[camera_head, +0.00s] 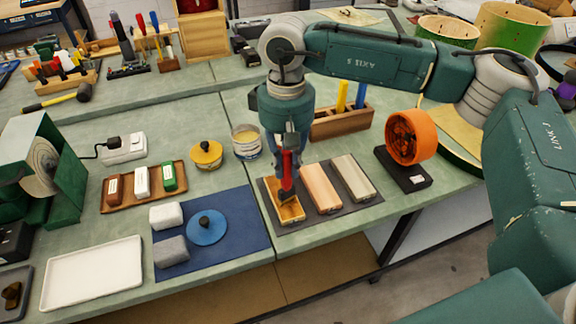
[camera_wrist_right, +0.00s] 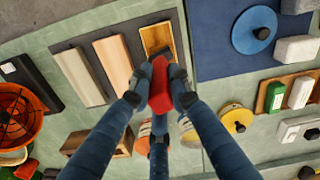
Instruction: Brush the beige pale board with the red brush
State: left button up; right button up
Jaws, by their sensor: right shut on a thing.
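My right gripper (camera_head: 287,160) is shut on the red brush (camera_head: 287,178), which points down with its dark bristle end over the amber board (camera_head: 291,213). I cannot tell whether the bristles touch that board. The beige pale board (camera_head: 353,177) is the rightmost of three boards on a dark mat, apart from the brush. A peach board (camera_head: 321,187) lies between them. In the right wrist view, the gripper's fingers close around the red brush (camera_wrist_right: 160,84); the beige pale board (camera_wrist_right: 80,77) is at the left and the amber board (camera_wrist_right: 156,38) is partly hidden. My left gripper is not in view.
A wooden holder (camera_head: 340,123) with yellow and blue handles stands behind the boards. An orange fan (camera_head: 411,137) stands to their right. A blue mat (camera_head: 240,216) with a blue disc and grey blocks lies left. The bench's front edge is close below the boards.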

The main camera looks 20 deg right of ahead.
jog(key=shift+r, duration=0.1)
jog(key=shift+r+p, duration=1.45)
jog(key=shift+r, duration=1.5)
